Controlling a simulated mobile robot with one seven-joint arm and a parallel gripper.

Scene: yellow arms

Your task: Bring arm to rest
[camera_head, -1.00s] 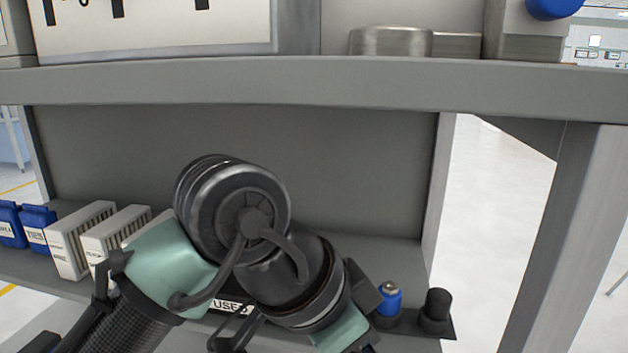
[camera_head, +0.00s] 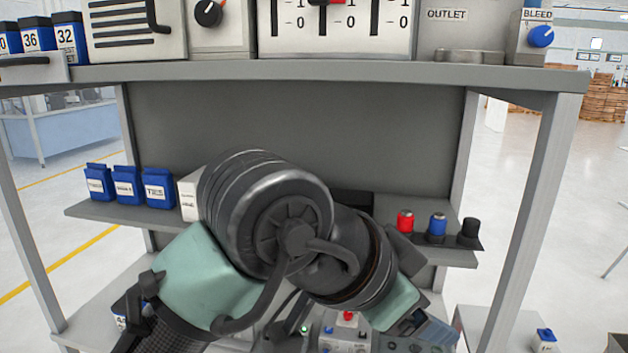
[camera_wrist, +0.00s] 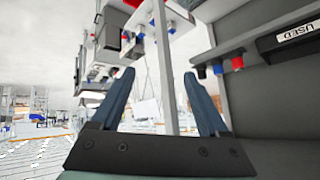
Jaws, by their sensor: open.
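My arm, with black joints and pale green links, fills the lower middle of the head view, in front of the grey workstation. My gripper (camera_wrist: 163,108) shows in the wrist view with its two blue-grey fingers apart and nothing between them. The view past the fingers takes in the workstation frame and the open hall.
A shelf holds blue boxes (camera_head: 127,186) at left and a red fuse (camera_head: 405,221), a blue fuse (camera_head: 437,226) and a black one (camera_head: 470,233) at right. Above are panels with a black knob (camera_head: 208,13) and a blue knob (camera_head: 541,36).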

